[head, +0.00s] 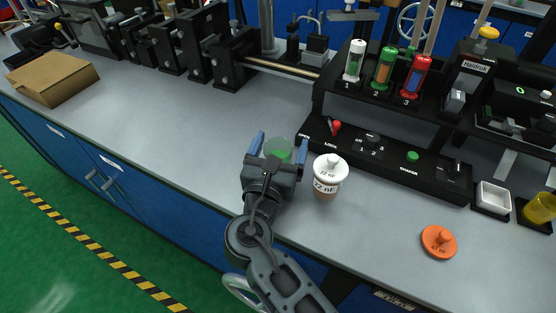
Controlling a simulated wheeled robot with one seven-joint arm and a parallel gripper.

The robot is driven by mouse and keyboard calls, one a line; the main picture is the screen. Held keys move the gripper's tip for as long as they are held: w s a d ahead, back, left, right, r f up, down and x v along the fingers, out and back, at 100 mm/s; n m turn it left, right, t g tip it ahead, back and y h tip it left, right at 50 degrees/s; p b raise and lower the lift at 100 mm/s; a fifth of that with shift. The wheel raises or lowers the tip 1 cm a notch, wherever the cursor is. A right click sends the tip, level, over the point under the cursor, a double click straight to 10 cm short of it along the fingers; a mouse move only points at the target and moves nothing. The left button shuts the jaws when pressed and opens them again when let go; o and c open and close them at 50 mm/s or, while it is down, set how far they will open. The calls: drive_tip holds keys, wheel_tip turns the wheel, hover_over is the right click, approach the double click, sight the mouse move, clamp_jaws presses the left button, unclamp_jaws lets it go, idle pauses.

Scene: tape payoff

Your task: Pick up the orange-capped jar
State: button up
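An orange cap (439,241) with a raised knob and dark lettering shows on the bench at the right front. No jar body can be made out under it. A jar with a white lid (329,167) and a label reading 22 nF stands upright just right of my gripper. My gripper (280,148) is open, its blue fingers spread, well to the left of the orange cap. A green round thing (279,149) shows between the fingers, its lower part hidden by the gripper. I cannot tell whether the fingers touch it.
A black station (385,150) with white, green and red numbered cylinders stands behind. A white square dish (492,197) and a yellow cup (541,208) are at the far right. A cardboard box (52,79) lies at left. The grey bench between the white-lidded jar and orange cap is clear.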

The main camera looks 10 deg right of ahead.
drive_tip(key=c, duration=1.2)
drive_tip(key=shift+r, duration=0.1)
